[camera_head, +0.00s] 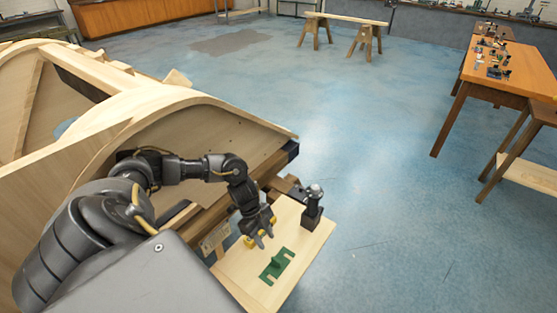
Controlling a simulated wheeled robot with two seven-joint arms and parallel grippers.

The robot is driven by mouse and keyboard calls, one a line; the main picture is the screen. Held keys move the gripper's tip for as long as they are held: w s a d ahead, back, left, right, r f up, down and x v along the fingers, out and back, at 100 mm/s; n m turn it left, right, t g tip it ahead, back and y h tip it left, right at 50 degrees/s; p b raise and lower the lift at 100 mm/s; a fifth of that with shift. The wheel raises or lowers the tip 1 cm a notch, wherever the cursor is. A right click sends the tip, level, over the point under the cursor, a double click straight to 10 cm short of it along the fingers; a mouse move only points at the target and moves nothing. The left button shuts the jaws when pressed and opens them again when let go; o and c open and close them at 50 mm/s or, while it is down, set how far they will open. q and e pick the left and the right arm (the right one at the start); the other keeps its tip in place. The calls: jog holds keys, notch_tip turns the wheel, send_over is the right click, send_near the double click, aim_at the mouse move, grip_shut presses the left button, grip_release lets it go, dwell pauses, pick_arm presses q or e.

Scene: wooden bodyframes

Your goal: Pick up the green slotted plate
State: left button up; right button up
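The green slotted plate (276,266) lies flat on a light wooden board (231,271) at the lower middle of the head view. Slots show at its ends, and a small darker spot shows near its middle. My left gripper (265,239) hangs just above and behind the plate, pointing down. Its fingers look slightly apart with nothing between them, and they do not touch the plate. My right gripper is not in view.
A dark post with a round metal top (313,203) stands on the board's far right corner. The large curved wooden bodyframe (150,108) fills the left side. Open blue floor (390,215) lies to the right, with a workbench (520,75) beyond and a sawhorse trestle (345,19) at the back.

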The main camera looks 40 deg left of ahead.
aim_at(277, 260)
pick_arm(q)
jog(key=shift+p+x, duration=0.6)
jog(key=shift+x, duration=4.75)
jog(key=shift+w, duration=0.15)
jog(key=shift+c, duration=0.2)
grip_shut()
